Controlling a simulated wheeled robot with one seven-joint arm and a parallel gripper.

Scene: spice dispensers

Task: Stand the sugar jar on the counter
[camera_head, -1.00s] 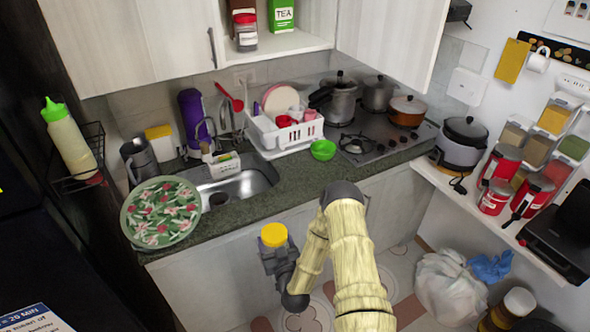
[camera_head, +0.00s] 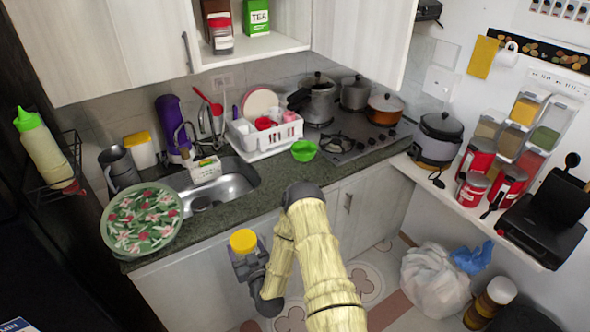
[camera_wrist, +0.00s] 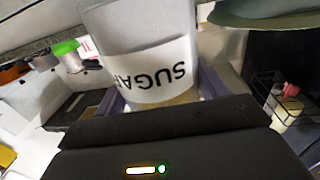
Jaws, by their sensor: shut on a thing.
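The sugar jar has a yellow lid (camera_head: 243,240) and hangs in front of the lower cabinets, off the counter's front edge. In the wrist view the jar (camera_wrist: 150,72) shows clear walls and a white label reading SUGAR, upside down in the picture. My gripper (camera_head: 249,264) is shut on the jar. In the head view the gripper hides most of the jar's body. The dark green counter (camera_head: 262,208) runs behind it, with a bare strip in front of the sink.
A floral plate (camera_head: 142,219) covers the counter's left end. The sink (camera_head: 232,188), dish rack (camera_head: 262,136), green bowl (camera_head: 304,150) and stove (camera_head: 355,143) stand along the counter. A wall shelf (camera_head: 431,185) with red canisters is at the right. Bare counter lies right of the sink.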

